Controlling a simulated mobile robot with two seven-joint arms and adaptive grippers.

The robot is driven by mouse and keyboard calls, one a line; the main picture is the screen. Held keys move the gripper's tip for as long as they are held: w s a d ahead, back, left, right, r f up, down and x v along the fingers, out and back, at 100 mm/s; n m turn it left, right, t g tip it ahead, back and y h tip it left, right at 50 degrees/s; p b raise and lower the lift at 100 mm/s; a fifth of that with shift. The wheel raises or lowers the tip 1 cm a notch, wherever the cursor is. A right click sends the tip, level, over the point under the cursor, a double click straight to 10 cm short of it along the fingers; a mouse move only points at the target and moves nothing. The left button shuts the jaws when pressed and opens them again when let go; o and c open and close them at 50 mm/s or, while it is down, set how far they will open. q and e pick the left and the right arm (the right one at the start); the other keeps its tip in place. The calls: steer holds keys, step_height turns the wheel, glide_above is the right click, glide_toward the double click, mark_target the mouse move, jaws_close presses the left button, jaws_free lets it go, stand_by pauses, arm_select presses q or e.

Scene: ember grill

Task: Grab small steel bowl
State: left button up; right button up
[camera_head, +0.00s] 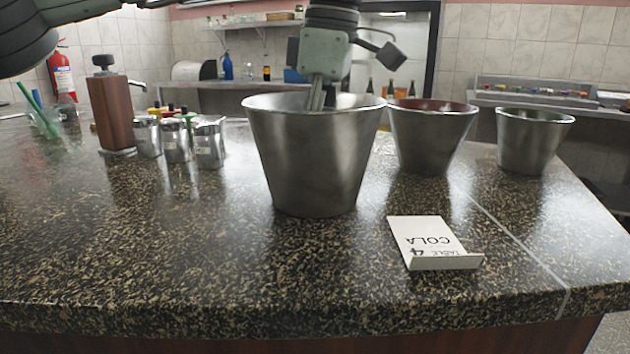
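Three steel bowls stand in a row on the speckled counter (150,240). The smallest-looking steel bowl (533,145) is at the right, near the counter's right edge, upright. A middle steel bowl (430,140) with a reddish inside stands left of it. The largest-looking steel bowl (312,165) is nearest, at centre. My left gripper (317,95) points down over the largest bowl, its lower part inside the rim. Its fingertips are hidden by the bowl's front wall, so its opening and any contact are unclear. It is well left of the smallest bowl. My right gripper is out of view.
A brown grinder (112,112) and several small metal canisters (177,140) stand at left. A glass with green straws (45,122) is farther left. The front left counter is clear.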

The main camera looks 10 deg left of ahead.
arm_select(q)
steer(key=shift+f, duration=0.55)
steer(key=c, duration=0.9)
